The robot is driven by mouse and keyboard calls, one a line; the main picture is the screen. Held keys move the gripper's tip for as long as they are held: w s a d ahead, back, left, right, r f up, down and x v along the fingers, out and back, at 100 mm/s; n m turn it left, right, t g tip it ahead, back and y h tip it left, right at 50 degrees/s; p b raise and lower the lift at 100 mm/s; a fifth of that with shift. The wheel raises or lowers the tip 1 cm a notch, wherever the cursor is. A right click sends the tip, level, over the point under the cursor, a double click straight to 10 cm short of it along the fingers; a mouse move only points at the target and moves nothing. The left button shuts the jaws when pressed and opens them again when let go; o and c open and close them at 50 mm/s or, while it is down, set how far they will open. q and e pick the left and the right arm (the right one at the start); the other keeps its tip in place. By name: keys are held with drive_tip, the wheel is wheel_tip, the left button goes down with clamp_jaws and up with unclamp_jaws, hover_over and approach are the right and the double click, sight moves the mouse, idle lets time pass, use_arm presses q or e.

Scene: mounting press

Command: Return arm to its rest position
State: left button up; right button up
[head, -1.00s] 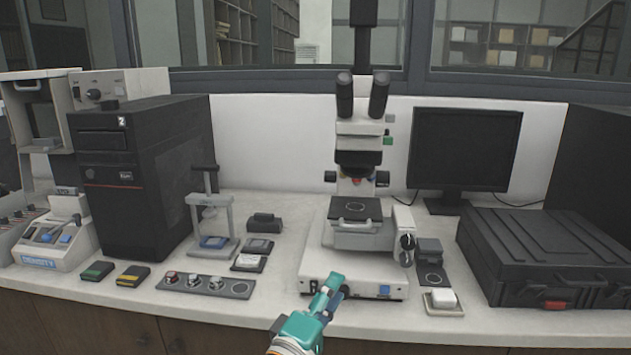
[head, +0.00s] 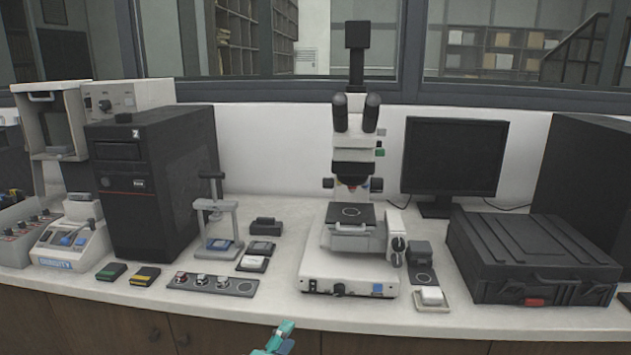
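My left gripper (head: 279,338) shows only in part at the bottom edge of the head view, teal and in front of the counter's front edge. It is apart from everything on the counter. Its fingers are seen nearly end to side, so I cannot tell whether it is open or shut. The rest of the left arm is below the picture. The microscope (head: 350,275) stands upright on the counter, with its dark stage plate (head: 351,212) above the white base. The mounting press (head: 216,225), a small grey stand with a blue pad, is left of it. My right gripper is out of view.
A black computer tower (head: 150,185) stands at the left. A knob strip (head: 212,284) lies near the counter's front edge. A monitor (head: 455,160) and a black case (head: 530,255) are at the right. A small white dish (head: 431,299) sits beside the microscope base.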

use_arm(q)
drive_tip(key=s+a+f+g+y+p, duration=0.1)
drive_tip(key=s+a+f+g, duration=0.15)
drive_tip(key=f, duration=0.35)
drive_tip(key=s+a+f+m+g+y+p, duration=0.1)
drive_tip(key=s+a+f+g+p, duration=0.1)
drive_tip(key=s+f, duration=0.3)
drive_tip(key=s+a+f+g+p, duration=0.1)
drive_tip(key=s+a+f+g, duration=0.15)
drive_tip(key=f, duration=0.45)
drive_tip(key=s+f+m+g, duration=0.4)
drive_tip(key=s+m, duration=0.1)
drive_tip(key=s, duration=0.4)
drive_tip(key=s+f+m+g+p, duration=0.1)
drive_tip(key=s+f+m+g, duration=0.3)
drive_tip(key=s, duration=0.6)
drive_tip(key=shift+s+d+f+m, duration=0.25)
drive_tip(key=shift+d+m, duration=0.2)
drive_tip(key=shift+m, duration=0.45)
